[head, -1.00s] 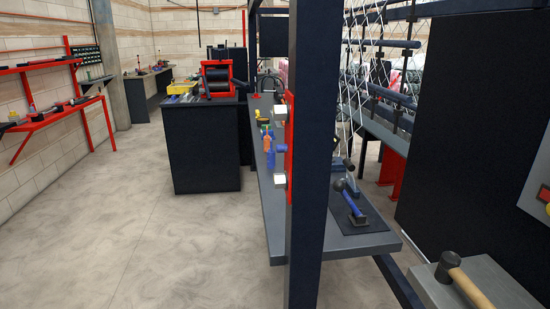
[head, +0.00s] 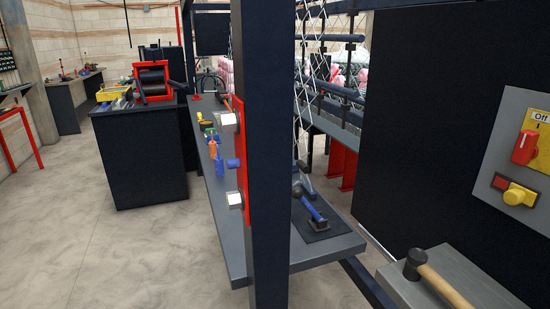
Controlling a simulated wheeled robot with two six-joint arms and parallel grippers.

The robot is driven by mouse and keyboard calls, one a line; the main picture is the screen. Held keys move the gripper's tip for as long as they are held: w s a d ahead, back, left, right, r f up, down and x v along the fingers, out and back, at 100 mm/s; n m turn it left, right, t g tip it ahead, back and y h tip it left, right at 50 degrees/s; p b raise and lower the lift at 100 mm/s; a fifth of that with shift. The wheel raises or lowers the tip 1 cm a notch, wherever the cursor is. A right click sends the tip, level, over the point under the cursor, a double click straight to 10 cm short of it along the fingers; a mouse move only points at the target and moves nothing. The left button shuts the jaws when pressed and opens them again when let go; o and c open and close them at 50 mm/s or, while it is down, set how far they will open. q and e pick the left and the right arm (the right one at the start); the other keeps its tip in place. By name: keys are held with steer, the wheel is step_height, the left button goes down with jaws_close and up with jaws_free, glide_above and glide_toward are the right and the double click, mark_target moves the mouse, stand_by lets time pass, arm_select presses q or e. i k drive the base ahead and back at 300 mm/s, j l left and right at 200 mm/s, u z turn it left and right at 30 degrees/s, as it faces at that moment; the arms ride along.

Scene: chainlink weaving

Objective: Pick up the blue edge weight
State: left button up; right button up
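A blue-handled tool (head: 309,205) with a dark block at its lower end lies on a dark mat (head: 330,228) at the near end of the long grey bench (head: 222,215). A small blue object (head: 219,167) stands farther back on the bench, beside an orange-handled tool (head: 212,149). I cannot tell which blue thing is the edge weight. The dark post hides part of the bench. Neither gripper is in view.
A dark upright post (head: 262,150) with a red plate (head: 239,165) stands close in front. A mallet (head: 436,277) lies on a grey surface at lower right, below a control panel (head: 513,155). A dark cabinet (head: 135,160) stands back left. Floor (head: 90,255) at left is clear.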

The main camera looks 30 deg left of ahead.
mark_target(218, 160)
steer(key=i+j+z, duration=0.15)
steer(key=j+z, duration=0.3)
steer(key=j, duration=0.9)
steer(key=k+j+z, duration=0.1)
steer(key=j+z, duration=0.35)
steer(key=j, duration=0.85)
